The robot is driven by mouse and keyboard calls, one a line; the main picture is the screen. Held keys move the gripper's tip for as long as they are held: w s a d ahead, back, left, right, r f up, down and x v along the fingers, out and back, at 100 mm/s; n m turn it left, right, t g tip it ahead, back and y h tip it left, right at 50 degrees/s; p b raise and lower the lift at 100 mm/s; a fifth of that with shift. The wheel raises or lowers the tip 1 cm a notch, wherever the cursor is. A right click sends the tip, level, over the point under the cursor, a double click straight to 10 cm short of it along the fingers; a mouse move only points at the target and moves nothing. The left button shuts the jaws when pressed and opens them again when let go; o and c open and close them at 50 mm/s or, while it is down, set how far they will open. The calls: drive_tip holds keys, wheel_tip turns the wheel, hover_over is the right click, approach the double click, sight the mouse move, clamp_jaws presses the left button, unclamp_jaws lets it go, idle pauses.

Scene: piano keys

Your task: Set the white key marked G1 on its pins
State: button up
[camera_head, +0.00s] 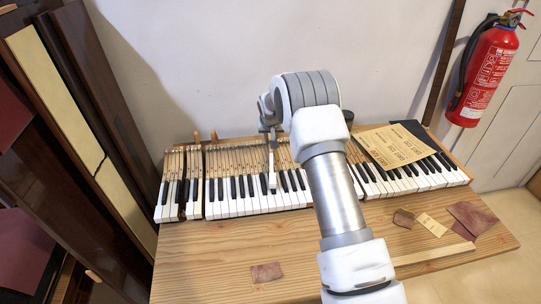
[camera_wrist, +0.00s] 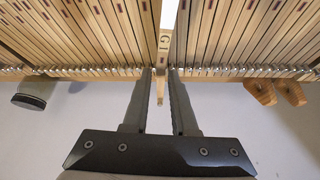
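The white key marked G1 (camera_wrist: 164,42) is a long wooden stick with a white top at one end and its letters on the bare wood. In the wrist view the fingers of my gripper (camera_wrist: 162,78) lie close along both sides of its wooden end, and the gripper looks shut on it. In the head view the key (camera_head: 272,176) runs from my gripper (camera_head: 270,132) toward the front, over the row of keys. Its pins and the slot under it are hidden, so I cannot tell whether it touches them.
The keyboard (camera_head: 232,208) lies on a wooden bench (camera_head: 200,260). A labelled paper sheet (camera_head: 392,146) lies on the right-hand keys. Scraps (camera_head: 265,272) and a wooden strip (camera_head: 433,254) lie in front. Wooden pegs (camera_wrist: 272,93) show behind. A fire extinguisher (camera_head: 488,72) hangs at right.

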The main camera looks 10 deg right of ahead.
drive_tip(key=shift+f+b, duration=0.55)
drive_tip(key=shift+f, duration=0.2)
clamp_jaws()
idle(1.4)
